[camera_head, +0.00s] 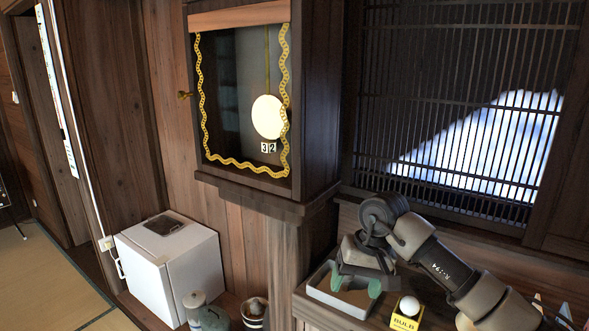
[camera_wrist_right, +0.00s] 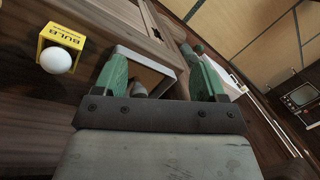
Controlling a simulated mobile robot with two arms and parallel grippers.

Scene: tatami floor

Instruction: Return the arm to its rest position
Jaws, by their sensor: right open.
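My right arm reaches in from the lower right in the head view. Its gripper (camera_head: 356,285) has green fingers spread apart and points down over a shallow light-rimmed tray (camera_head: 322,298) on the wooden ledge. In the right wrist view the open fingers (camera_wrist_right: 160,72) hold nothing, and the tray's rim (camera_wrist_right: 147,57) shows between them. A grey object (camera_wrist_right: 138,88) shows near the left finger, partly hidden; I cannot tell what it is. My left gripper is in neither view.
A white bulb (camera_head: 409,306) sits in a yellow box (camera_head: 404,323) on the ledge right of the tray. A wall clock cabinet (camera_head: 319,100) and lattice window (camera_head: 450,120) stand behind. A white fridge (camera_head: 190,262) and a lidded jar (camera_head: 205,314) are at lower left.

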